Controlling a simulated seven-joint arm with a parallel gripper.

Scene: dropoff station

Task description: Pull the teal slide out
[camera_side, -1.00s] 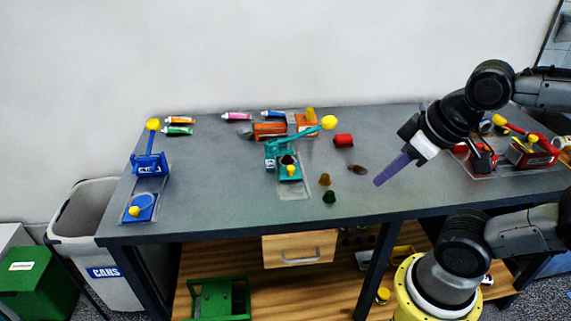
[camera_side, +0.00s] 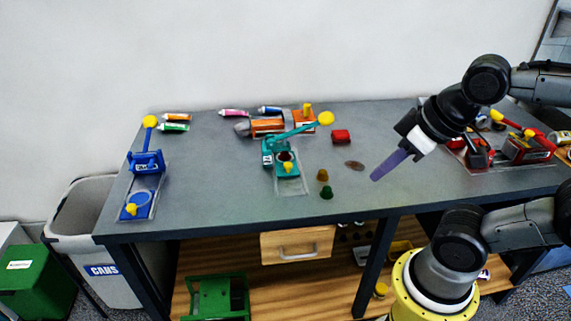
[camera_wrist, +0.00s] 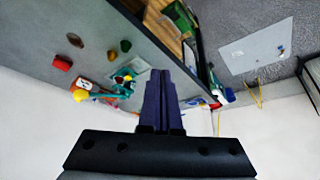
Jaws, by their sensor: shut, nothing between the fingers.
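The teal device (camera_side: 280,152) stands in the middle of the bench on a clear plate, with a teal lever that has a yellow ball end (camera_side: 326,118). Its teal slide (camera_side: 287,167) lies at its front, with a yellow knob (camera_side: 288,167) on it. The teal device also shows in the wrist view (camera_wrist: 124,80), left of the fingers. My gripper (camera_side: 374,178) has long purple fingers, shut and empty, above the right-centre of the bench, apart from the teal device and to its right. The wrist view shows the fingers together (camera_wrist: 158,75).
A red block (camera_side: 341,136), a brown disc (camera_side: 354,165) and small brown (camera_side: 323,175) and green (camera_side: 327,192) pieces lie between the teal device and my gripper. A blue lever device (camera_side: 146,163) stands left, a red one (camera_side: 526,148) right. An orange machine (camera_side: 267,127) is behind.

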